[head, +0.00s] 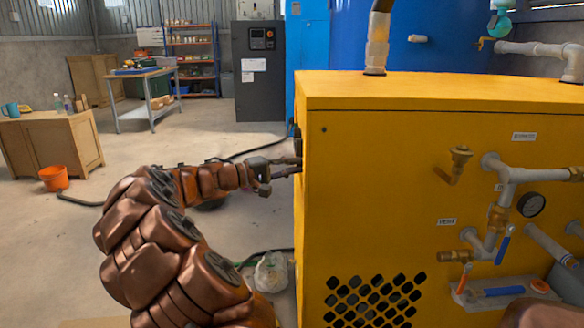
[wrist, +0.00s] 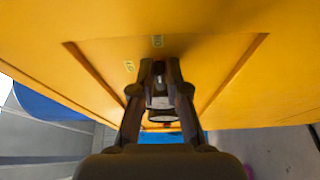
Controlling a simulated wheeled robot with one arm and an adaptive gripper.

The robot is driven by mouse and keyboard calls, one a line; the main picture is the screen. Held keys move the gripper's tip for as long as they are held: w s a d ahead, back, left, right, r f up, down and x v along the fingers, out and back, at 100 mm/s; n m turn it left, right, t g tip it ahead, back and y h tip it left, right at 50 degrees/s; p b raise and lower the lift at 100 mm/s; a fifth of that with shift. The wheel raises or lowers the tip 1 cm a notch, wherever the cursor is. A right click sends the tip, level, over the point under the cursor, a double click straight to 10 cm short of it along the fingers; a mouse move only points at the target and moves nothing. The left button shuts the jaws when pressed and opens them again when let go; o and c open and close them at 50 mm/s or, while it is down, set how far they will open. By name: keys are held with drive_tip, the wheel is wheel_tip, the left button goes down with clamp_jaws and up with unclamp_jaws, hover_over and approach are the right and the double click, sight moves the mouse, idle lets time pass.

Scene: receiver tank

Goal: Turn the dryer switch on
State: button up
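The dryer is a large yellow cabinet (head: 400,130) at the right of the head view. My gripper (head: 297,166) reaches its left side panel, which is seen edge-on there. In the wrist view my gripper (wrist: 160,66) points at a recessed yellow panel (wrist: 95,55), its two fingers a small gap apart. A small dark and pale part (wrist: 159,76), perhaps the switch, shows between the fingertips. The fingers hide most of it, so its position and any contact are unclear. Two small labels sit by the fingertips, one above (wrist: 157,42) and one to the left (wrist: 129,66).
Pipes, a gauge (head: 531,204) and blue-handled valves (head: 503,245) are on the cabinet's front. A blue tank (head: 430,40) stands behind it. A wooden desk (head: 50,142), orange bucket (head: 54,178) and workbench (head: 145,75) are far left.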

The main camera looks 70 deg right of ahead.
drive_tip(key=o, duration=0.4)
drive_tip(key=shift+o, duration=0.2)
drive_tip(key=v, duration=1.2)
drive_tip(key=shift+s, duration=0.1)
drive_tip(key=s+a+r+t+y+p, duration=0.35)
drive_tip(key=s+a+r+p, duration=0.25)
drive_tip(key=a+r+p, duration=0.45)
drive_tip(key=s+a+r+n+t+y+p, duration=0.1)
drive_tip(key=s+a+n+t+y+p, duration=0.1)
drive_tip(key=a+p, duration=0.6)
drive_tip(key=s+a+r+n+t+y+p, duration=0.2)
drive_tip(key=a+p, duration=0.6)
drive_tip(key=a, duration=0.7)
drive_tip(key=s+a+r+n+t+y+p, duration=0.2)
drive_tip(key=a+p, duration=0.6)
drive_tip(key=a, duration=0.4)
drive_tip(key=s+n+t+y, duration=0.1)
drive_tip(key=n+y, duration=0.1)
drive_tip(key=y, duration=0.1)
drive_tip(key=shift+s+a+r+n, duration=0.25)
drive_tip(key=shift+s+a+n, duration=0.05)
drive_tip(key=shift+s+n, duration=0.1)
